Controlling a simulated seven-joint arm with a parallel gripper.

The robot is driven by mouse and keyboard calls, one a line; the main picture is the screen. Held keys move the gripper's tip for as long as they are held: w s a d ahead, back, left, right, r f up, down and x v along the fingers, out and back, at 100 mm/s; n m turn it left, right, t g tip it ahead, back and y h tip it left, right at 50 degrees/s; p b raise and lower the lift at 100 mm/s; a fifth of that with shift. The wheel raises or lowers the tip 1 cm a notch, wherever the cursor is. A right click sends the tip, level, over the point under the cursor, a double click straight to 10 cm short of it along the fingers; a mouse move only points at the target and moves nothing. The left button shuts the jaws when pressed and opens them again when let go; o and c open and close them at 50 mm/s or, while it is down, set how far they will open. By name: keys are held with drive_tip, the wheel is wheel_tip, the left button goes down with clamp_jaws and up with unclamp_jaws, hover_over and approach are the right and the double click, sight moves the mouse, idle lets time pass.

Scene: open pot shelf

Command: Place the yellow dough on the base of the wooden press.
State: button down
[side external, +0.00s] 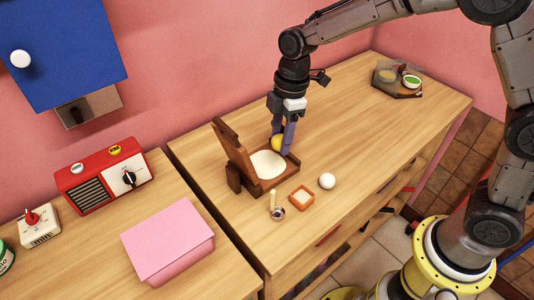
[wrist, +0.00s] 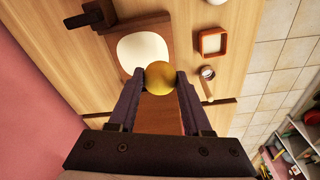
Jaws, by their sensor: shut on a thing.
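The yellow dough (side external: 276,143) is a small ball between the fingertips of my gripper (side external: 283,138). The wrist view also shows the dough (wrist: 160,76), with my gripper (wrist: 160,80) shut on it from both sides. The wooden press (side external: 234,152) stands on the table with its lid tilted up at the left. Its base (side external: 291,162) carries a white round sheet (side external: 268,165), which also shows in the wrist view (wrist: 139,50).
A white ball (side external: 327,180), an orange square dish (side external: 301,197) and a small round-ended tool (side external: 277,208) lie in front of the press. A tray with bowls (side external: 398,82) sits at the back right. A pink box (side external: 167,245) and red radio (side external: 102,182) stand left.

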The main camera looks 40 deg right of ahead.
hover_over(265, 164)
drive_tip(key=f, duration=0.4)
drive_tip(key=shift+s+d+f, duration=0.15)
drive_tip(key=shift+s+d, duration=0.1)
drive_tip(key=shift+s, duration=0.1)
drive_tip(key=shift+w+f, duration=0.2)
drive_tip(key=shift+f, duration=1.5)
drive_tip(key=shift+f, duration=0.15)
drive_tip(key=shift+c, duration=1.7)
unclamp_jaws()
